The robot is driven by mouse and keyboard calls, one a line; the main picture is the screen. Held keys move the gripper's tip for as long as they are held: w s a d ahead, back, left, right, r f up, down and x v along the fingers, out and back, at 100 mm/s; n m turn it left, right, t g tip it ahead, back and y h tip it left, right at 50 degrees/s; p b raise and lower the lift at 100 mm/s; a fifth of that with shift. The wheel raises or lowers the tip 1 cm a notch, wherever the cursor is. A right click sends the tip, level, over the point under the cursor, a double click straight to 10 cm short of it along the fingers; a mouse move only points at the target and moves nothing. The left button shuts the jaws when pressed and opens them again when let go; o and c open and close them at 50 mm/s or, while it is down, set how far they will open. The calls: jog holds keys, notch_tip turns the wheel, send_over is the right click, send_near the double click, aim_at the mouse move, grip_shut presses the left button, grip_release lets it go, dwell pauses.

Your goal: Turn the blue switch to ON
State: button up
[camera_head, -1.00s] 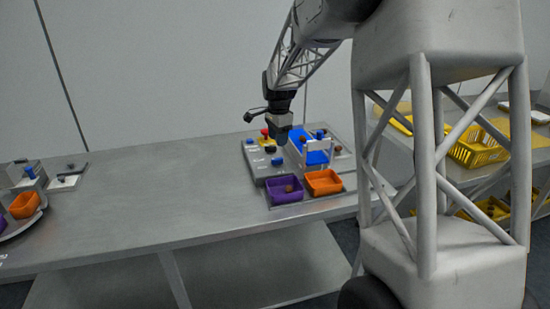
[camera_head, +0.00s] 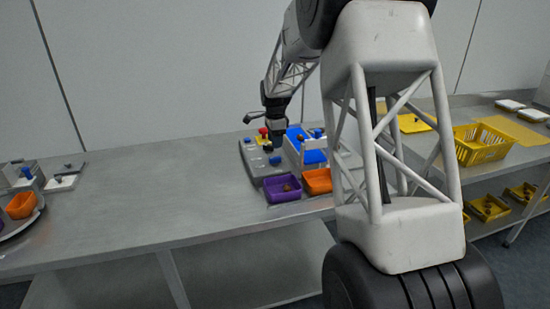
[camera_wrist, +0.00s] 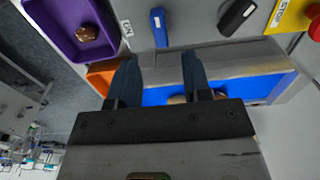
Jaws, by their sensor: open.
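The blue switch (camera_wrist: 158,27) is a narrow blue handle on the grey control panel, at the upper middle of the wrist view. Its long side runs nearly up and down in that picture. A small white label (camera_wrist: 127,28) is to its left; I cannot read it surely. In the head view the blue switch (camera_head: 275,160) shows small on the panel, just under my gripper. My gripper (camera_wrist: 160,68) is open and empty, its two dark blue fingers apart. In the wrist view the switch appears beyond the fingertips, between their lines, with no contact visible. My gripper (camera_head: 277,146) points down over the panel.
A black switch (camera_wrist: 237,17) and a red button (camera_wrist: 315,28) on a yellow STOP plate are to the right. A purple bin (camera_wrist: 58,28) holds a brown date, beside an orange bin (camera_wrist: 101,76). A blue surface (camera_wrist: 250,90) lies behind the fingers.

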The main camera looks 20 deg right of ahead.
aim_at(275, 161)
jog(key=shift+f, duration=3.85)
grip_shut()
